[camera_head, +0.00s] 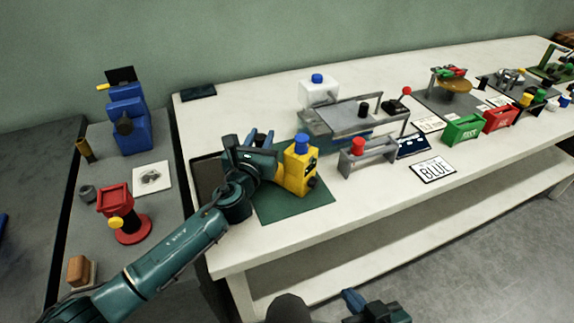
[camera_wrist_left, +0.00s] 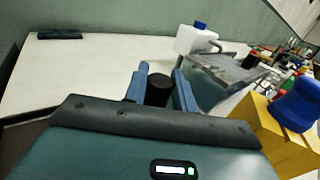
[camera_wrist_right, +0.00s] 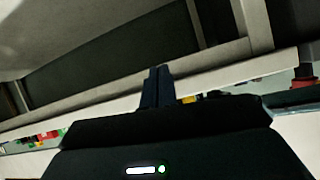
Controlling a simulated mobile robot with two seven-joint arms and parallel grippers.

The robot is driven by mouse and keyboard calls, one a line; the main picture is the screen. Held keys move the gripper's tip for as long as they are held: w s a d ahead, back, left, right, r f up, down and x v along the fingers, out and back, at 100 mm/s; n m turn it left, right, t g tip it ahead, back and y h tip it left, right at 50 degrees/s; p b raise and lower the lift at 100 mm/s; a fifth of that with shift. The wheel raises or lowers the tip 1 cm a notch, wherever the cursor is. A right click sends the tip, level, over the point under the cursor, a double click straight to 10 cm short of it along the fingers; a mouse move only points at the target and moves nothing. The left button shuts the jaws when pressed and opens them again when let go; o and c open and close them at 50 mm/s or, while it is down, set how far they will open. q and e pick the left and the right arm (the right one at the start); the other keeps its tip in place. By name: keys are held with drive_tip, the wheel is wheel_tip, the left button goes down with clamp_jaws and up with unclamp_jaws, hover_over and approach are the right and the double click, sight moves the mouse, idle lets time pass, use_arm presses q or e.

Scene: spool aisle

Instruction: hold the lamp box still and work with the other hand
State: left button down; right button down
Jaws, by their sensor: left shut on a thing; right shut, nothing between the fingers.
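The lamp box appears to be the yellow box (camera_head: 297,172) with a blue cap, standing on a green mat (camera_head: 285,205) near the table's front left. My left gripper (camera_head: 262,138) is at its left and behind it. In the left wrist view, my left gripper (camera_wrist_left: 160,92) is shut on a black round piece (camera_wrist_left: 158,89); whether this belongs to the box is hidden. The yellow box (camera_wrist_left: 265,130) shows right of the fingers there. My right gripper (camera_head: 354,300) is low in front of the table, away from the box. Its fingers (camera_wrist_right: 157,88) are together and empty.
A grey stand with a red button (camera_head: 368,155) and a BLUE card (camera_head: 433,171) are right of the box. A grey machine (camera_head: 350,115) and white bottle (camera_head: 318,90) stand behind. Green (camera_head: 464,130) and red (camera_head: 501,118) bins are farther right. The front edge right of the mat is clear.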

sight(314, 183)
idle(0.7)
drive_tip(key=w+d+r+n+t, duration=0.1)
drive_tip(key=w+r, duration=0.2)
drive_tip(key=w, duration=0.1)
drive_tip(key=w+d+r+n+t+h, duration=0.1)
drive_tip(key=w+r+n, duration=0.1)
drive_tip(key=w+r, duration=0.1)
drive_tip(key=w+d+r+n+t+h, duration=0.1)
drive_tip(key=w+r, duration=0.3)
drive_tip(key=w, duration=0.1)
drive_tip(key=shift+w+d+r+n, duration=0.1)
drive_tip(key=shift+w+d+n, duration=0.1)
drive_tip(key=shift+n, duration=0.1)
drive_tip(key=shift+w+a, duration=0.9)
drive_tip(key=shift+a, duration=0.3)
drive_tip(key=shift+w+a, duration=0.9)
drive_tip(key=shift+a, duration=0.25)
drive_tip(key=shift+w+a, duration=0.9)
drive_tip(key=shift+a, duration=0.3)
drive_tip(key=shift+w+a, duration=0.1)
drive_tip(key=shift+w+a, duration=0.15)
drive_tip(key=shift+a, duration=0.05)
